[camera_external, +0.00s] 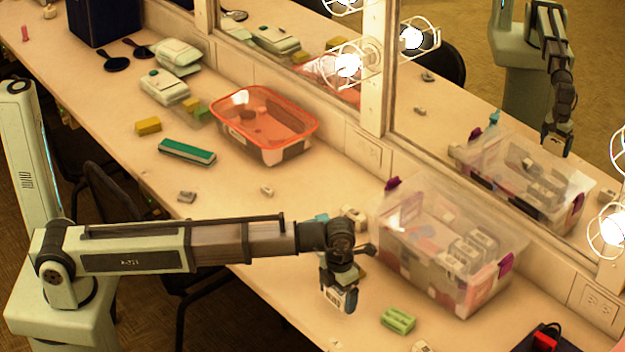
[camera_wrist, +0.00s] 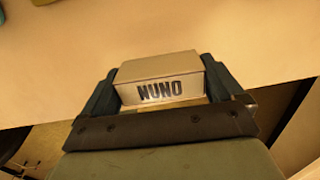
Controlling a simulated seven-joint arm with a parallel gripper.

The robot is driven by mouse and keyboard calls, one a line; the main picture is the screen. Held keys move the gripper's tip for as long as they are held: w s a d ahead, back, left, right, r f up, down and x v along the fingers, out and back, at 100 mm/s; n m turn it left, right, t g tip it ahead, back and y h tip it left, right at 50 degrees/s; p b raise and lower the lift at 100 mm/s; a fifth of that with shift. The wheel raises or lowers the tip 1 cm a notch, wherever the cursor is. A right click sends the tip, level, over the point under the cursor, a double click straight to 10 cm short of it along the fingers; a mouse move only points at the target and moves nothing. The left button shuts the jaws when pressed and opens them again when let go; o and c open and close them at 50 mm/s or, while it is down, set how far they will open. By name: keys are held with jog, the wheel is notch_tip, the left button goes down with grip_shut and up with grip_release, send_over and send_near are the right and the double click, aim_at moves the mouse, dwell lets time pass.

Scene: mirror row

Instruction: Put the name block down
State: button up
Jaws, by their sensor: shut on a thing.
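The name block (camera_wrist: 160,88) is pale, with "NUNO" in dark letters on the side facing the wrist camera. My gripper (camera_wrist: 158,72) is shut on it, with one dark finger at each end. In the outside view my gripper (camera_external: 339,284) points down near the front edge of the counter, and the block (camera_external: 347,301) shows at its tips. Whether the block touches the counter or hangs just above it, I cannot tell.
A clear bin (camera_external: 425,268) with purple latches stands right of my gripper. A green block (camera_external: 398,320) lies nearby. An orange-rimmed tub (camera_external: 290,150) stands further back, and a green-topped bar (camera_external: 187,152) lies left of it. A mirror (camera_external: 470,80) lines the back.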

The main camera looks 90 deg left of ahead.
notch_tip(320, 180, up, 7)
jog(key=shift+f, duration=0.1)
jog(key=n, duration=0.5)
jog(key=shift+s, duration=0.35)
jog(key=n, duration=0.4)
jog(key=shift+s+d+r, duration=0.15)
jog(key=shift+s+r, duration=0.1)
jog(key=shift+r, duration=0.05)
jog(key=n, duration=0.4)
notch_tip(320, 180, up, 10)
jog(key=n, duration=1.2)
send_over(333, 291)
jog(key=s+d, duration=0.3)
jog(key=s+a+f+m, duration=0.2)
jog(key=a+f, duration=0.1)
jog(key=a, duration=1.7)
jog(key=s+a+f+m, duration=0.2)
jog(key=s+a+f, duration=0.1)
jog(key=a, duration=1.7)
jog(key=s+a+f+m, duration=0.2)
jog(key=a+f, duration=0.2)
jog(key=a, duration=1.6)
jog(key=shift+s+a+f, duration=0.15)
jog(key=shift+s+a, duration=0.2)
jog(key=shift+a, duration=0.05)
